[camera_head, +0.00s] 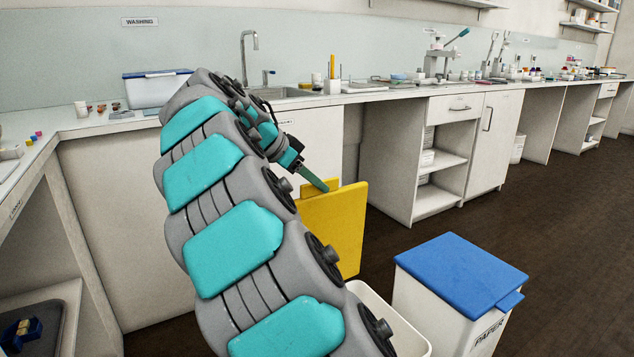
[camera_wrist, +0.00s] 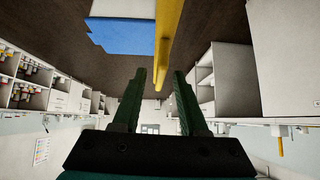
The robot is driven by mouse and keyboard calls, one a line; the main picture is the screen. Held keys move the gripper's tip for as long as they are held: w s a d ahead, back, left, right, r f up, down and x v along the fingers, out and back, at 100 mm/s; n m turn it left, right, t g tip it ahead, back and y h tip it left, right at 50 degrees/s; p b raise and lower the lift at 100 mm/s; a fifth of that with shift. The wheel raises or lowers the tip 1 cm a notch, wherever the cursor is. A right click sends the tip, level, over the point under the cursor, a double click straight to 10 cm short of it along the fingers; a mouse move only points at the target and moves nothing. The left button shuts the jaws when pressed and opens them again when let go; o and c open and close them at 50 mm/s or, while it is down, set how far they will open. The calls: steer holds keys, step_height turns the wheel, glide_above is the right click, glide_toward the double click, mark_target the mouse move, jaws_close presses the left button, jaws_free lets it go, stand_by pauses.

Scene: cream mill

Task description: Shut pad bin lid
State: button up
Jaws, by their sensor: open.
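The pad bin's yellow lid (camera_head: 338,225) stands upright, open. Its white bin (camera_head: 400,322) is below at the bottom of the head view, partly hidden by my arm. My gripper (camera_head: 320,183) is at the lid's upper edge, beside its small raised tab. In the wrist view my gripper (camera_wrist: 161,73) shows two dark fingers apart, with nothing held. The lid (camera_wrist: 168,35) appears there nearly edge-on as a narrow yellow strip, its end showing in the gap between the fingertips. I cannot tell whether a finger touches it.
A PAPER bin with a shut blue lid (camera_head: 460,272) stands right of the yellow-lidded bin; the blue lid also shows in the wrist view (camera_wrist: 125,35). A white counter (camera_head: 400,95) with a sink and cabinets runs behind. Dark floor (camera_head: 545,215) is clear at right.

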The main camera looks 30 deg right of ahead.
steer(key=shift+d+f, duration=0.4)
steer(key=shift+d, duration=0.05)
steer(key=shift+c, duration=0.4)
jaws_close()
stand_by(0.8)
